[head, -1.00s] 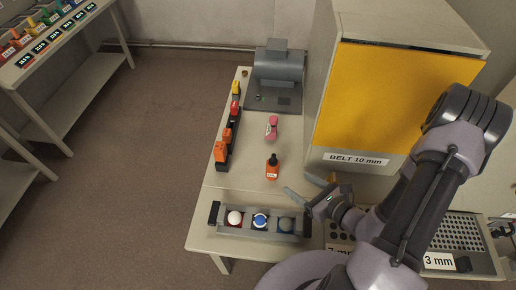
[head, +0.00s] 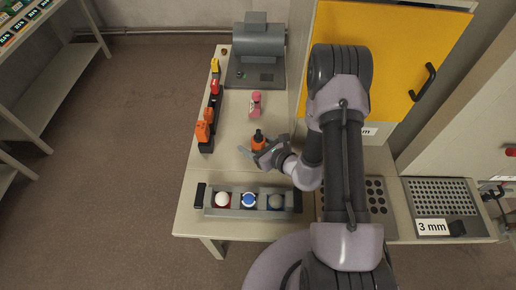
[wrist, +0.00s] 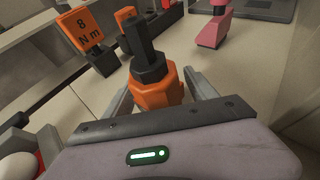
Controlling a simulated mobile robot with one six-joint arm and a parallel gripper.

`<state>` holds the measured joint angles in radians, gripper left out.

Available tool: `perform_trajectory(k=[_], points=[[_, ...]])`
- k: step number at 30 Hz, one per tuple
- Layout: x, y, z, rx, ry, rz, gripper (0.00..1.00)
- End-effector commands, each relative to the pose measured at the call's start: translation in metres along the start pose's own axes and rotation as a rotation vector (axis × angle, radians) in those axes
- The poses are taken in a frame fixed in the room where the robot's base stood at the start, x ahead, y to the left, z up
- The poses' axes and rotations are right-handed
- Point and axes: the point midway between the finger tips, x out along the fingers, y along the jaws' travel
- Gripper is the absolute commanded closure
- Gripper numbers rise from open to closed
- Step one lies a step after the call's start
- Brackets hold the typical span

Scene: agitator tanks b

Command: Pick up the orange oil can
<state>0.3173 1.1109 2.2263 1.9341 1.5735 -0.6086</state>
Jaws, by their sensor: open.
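The orange oil can (head: 258,141) with a black top stands upright on the bench. In the wrist view the can (wrist: 155,88) is close up, its orange body between the two grey fingers. My gripper (head: 262,152) is open in the head view, with its fingers low at the can. In the wrist view my gripper (wrist: 160,95) has one finger on each side of the can. Its palm hides the lower part of the can, and I cannot tell whether a finger touches it.
A rack with orange, red and yellow items (head: 206,128) runs along the left edge. A tray with several balls (head: 206,211) lies in front. A yellow-doored cabinet (head: 405,50) stands at the right.

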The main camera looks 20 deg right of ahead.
Motion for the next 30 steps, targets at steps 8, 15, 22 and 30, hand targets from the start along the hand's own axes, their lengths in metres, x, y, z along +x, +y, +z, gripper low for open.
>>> perform_trajectory(k=[8,15,22,30], points=[[0.002,0.0,0.001,0.001,0.001,0.0,0.43],[0.002,0.0,0.001,0.001,0.001,0.0,0.91],[0.002,0.0,0.001,0.001,0.0,0.0,1.0],[-0.013,-0.001,0.037,-0.001,-0.003,-0.001,1.0]])
